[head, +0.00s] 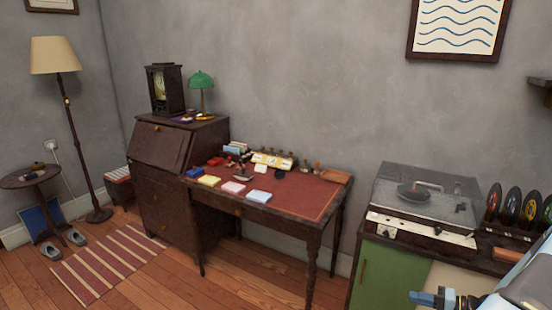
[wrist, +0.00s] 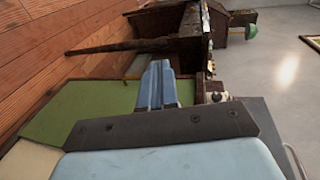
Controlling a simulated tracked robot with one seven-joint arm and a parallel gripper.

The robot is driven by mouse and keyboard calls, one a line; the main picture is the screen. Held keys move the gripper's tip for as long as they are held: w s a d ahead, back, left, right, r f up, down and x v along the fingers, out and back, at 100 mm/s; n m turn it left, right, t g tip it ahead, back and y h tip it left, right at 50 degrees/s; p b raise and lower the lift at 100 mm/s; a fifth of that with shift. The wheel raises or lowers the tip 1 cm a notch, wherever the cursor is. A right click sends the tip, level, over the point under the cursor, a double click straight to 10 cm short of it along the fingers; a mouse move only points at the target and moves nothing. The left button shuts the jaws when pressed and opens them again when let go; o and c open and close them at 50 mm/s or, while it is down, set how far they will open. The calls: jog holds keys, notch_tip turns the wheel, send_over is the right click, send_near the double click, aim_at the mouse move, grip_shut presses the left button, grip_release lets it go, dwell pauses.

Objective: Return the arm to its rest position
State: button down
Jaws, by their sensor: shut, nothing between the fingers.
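My gripper (head: 430,298) shows at the bottom right corner of the head view, in front of the green-doored cabinet. Its blue fingers are together with nothing between them. My light blue arm link (head: 530,275) runs up to the right edge, and the rest of the arm is cut off there. In the wrist view the shut blue fingers of my gripper (wrist: 156,82) point to the top of the picture, past the cabinet's green door (wrist: 85,112). The wrist view is turned sideways, with the floor on the left and the wall on the right.
A record player (head: 425,195) stands on the cabinet close to my arm, with several records (head: 511,204) beside it. A red-topped desk (head: 300,195) stands left of the cabinet and carries small items. Wooden floor (head: 240,285) is open in front of it.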

jog(key=a+r+n+g+h, duration=0.25)
jog(key=a+r, duration=0.25)
jog(key=r, duration=0.5)
jog(key=a+r+n+g+h, duration=0.25)
jog(key=a+r, duration=0.25)
jog(key=r, duration=0.5)
jog(key=a+r+n+g+h, duration=0.1)
jog(key=a+r+g, duration=0.35)
jog(key=r, duration=0.55)
jog(key=s+a+r+t+h, duration=0.3)
jog(key=s+a+r, duration=0.2)
jog(key=s+r, duration=0.3)
jog(key=s+a+r+t+h, duration=0.3)
jog(key=s+a+r, duration=0.2)
jog(key=s+r, duration=0.3)
jog(key=shift+r+n+h, duration=0.4)
jog(key=shift+r, duration=1.05)
jog(key=shift+t, duration=0.25)
